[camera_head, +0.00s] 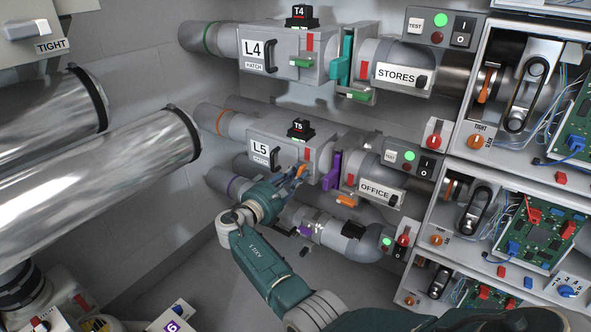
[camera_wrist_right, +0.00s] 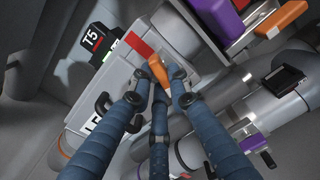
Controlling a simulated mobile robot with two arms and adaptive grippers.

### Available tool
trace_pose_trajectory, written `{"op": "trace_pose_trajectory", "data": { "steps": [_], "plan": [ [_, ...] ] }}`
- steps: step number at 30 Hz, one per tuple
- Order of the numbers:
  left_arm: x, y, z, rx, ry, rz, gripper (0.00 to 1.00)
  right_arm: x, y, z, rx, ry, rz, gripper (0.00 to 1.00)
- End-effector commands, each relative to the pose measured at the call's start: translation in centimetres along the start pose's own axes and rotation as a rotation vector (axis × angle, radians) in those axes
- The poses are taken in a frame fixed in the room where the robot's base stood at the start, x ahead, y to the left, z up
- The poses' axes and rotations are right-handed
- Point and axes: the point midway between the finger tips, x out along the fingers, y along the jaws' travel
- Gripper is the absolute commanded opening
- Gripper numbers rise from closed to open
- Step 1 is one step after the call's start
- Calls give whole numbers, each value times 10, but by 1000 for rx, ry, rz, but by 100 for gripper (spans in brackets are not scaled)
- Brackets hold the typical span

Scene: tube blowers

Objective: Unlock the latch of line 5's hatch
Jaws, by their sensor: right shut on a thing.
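Line 5's hatch box (camera_head: 282,142) is grey, with an L5 plate (camera_head: 260,149), a black handle and a black T5 block (camera_head: 299,129) on top. A red mark (camera_head: 307,155) is on its side; it also shows in the right wrist view (camera_wrist_right: 138,43). An orange latch lever (camera_wrist_right: 158,70) sits below that mark, partly hidden by the fingers. My right gripper (camera_head: 298,172) is at the hatch's lower right edge. In the wrist view its fingers (camera_wrist_right: 158,80) are shut on the orange lever. My left gripper is not in view.
A purple gate part (camera_head: 331,171) and an orange handle (camera_head: 346,200) are just right of the hatch. Line 4's similar hatch (camera_head: 283,50) is above. The OFFICE pipe (camera_head: 375,190) and the control cabinet (camera_head: 480,190) lie right. Large shiny pipes (camera_head: 90,190) fill the left.

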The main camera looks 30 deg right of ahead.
Motion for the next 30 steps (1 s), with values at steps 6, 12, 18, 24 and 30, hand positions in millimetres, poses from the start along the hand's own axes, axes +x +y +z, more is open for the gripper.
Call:
{"op": "trace_pose_trajectory", "data": {
  "steps": [6,12,18,24,30],
  "plan": [
    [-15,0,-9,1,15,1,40,1,0,3,-103,-2,-2,0],
    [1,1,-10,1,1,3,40,1,0,2,-201,-1,-2,0],
    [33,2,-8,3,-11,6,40,1,0,1,-284,-2,-2,0],
    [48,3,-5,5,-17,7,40,1,0,0,-325,-1,-2,0],
    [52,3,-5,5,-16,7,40,1,-1,-1,-335,-1,-2,0]
  ]
}}
